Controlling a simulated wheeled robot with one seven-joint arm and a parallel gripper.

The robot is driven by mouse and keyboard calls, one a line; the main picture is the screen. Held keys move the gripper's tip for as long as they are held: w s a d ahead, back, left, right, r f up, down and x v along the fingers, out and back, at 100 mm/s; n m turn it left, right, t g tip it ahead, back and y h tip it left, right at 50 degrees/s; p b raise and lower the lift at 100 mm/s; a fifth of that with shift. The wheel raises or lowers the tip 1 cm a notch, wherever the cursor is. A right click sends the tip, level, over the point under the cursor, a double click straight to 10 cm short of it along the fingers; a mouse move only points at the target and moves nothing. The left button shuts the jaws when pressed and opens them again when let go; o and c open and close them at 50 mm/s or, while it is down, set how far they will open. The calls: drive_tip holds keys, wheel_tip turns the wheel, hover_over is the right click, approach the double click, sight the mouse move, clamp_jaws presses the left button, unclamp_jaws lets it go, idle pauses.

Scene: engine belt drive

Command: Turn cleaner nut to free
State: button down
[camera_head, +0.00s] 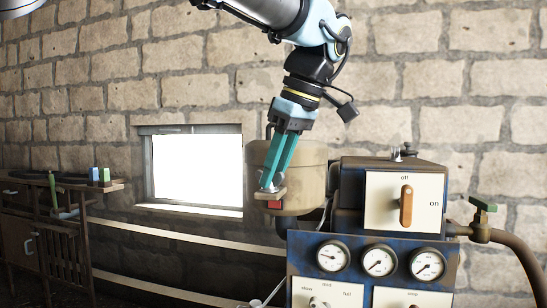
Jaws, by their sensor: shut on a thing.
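My gripper (270,180) points down, with its teal fingers closed together at the tips. The tips are on a small silvery piece (268,188) that looks like the cleaner nut, mostly hidden by the fingers. It sits just above a small tan ledge with a red block (274,205) beneath it. The beige rounded canister (305,170), which looks like the cleaner, is right behind the fingers. The nut's threads and how far it is turned cannot be seen.
A dark blue panel box (350,215) with an off/on lever (406,206) and several gauges stands right of my gripper. A green-handled valve (482,203) and hose are at far right. A wooden bench (35,225) stands at left. The space before the bright window (195,170) looks clear.

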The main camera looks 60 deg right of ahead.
drive_tip(key=shift+d+n+y+p, duration=0.1)
drive_tip(key=shift+n+y+p, duration=0.25)
drive_tip(key=shift+n+p, duration=0.45)
drive_tip(key=shift+d+n+y+p, duration=0.1)
drive_tip(key=shift+n+y+p, duration=0.25)
drive_tip(key=shift+n, duration=0.75)
drive_tip(key=c, duration=0.7)
unclamp_jaws()
